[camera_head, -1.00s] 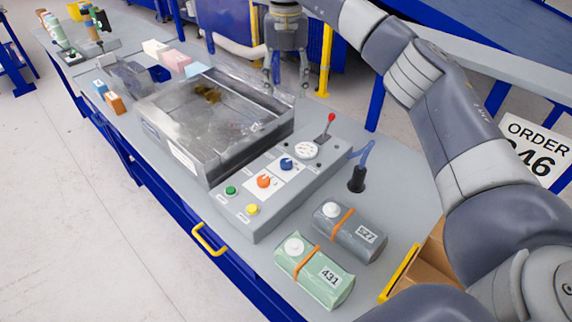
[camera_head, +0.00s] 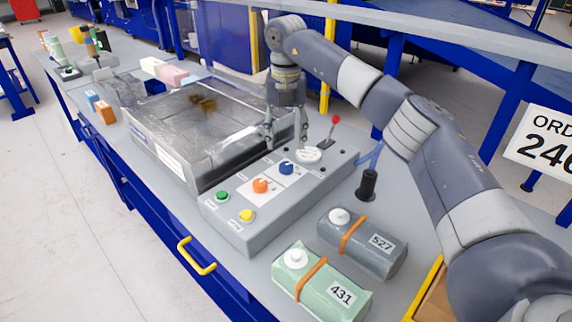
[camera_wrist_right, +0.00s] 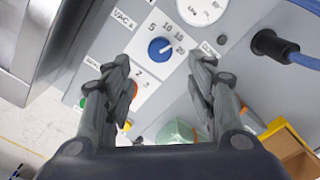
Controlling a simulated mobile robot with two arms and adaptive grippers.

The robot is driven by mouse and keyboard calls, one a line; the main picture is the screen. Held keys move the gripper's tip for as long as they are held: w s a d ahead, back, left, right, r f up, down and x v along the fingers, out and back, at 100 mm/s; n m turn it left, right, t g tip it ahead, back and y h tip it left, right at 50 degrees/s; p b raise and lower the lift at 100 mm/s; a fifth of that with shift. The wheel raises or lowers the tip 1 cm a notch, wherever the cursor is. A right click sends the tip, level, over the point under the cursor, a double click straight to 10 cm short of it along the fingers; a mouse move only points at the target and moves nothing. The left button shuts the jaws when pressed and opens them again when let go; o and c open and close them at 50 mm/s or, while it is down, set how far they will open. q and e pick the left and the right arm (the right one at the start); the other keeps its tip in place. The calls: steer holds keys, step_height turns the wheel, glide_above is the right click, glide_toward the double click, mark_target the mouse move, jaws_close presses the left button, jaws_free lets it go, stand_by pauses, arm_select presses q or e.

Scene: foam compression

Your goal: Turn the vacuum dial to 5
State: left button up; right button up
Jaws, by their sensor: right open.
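The vacuum dial is a blue knob (camera_head: 286,168) on the sloped grey control panel (camera_head: 245,230). In the right wrist view the blue knob (camera_wrist_right: 160,47) sits on a white plate marked 5, 10, 15 and 20, near a label starting "VAC". Its exact setting is hard to read. My right gripper (camera_head: 287,143) is open and empty, pointing down just behind and above the dial. In the right wrist view its fingers (camera_wrist_right: 160,66) are spread to either side, apart from the knob. My left gripper is out of view.
An orange dial (camera_head: 261,186), green button (camera_head: 222,196), yellow button (camera_head: 246,215), round gauge (camera_head: 308,155) and red-tipped lever (camera_head: 335,120) share the panel. A clear-lidded chamber (camera_head: 180,165) stands left. Packs 527 (camera_head: 345,248) and 431 (camera_head: 305,290) lie in front.

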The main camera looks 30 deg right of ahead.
mark_target(286, 165)
step_height(286, 165, down, 8)
steer(key=shift+f+p, duration=0.25)
steer(key=shift+p, duration=0.4)
steer(key=c, duration=1.1)
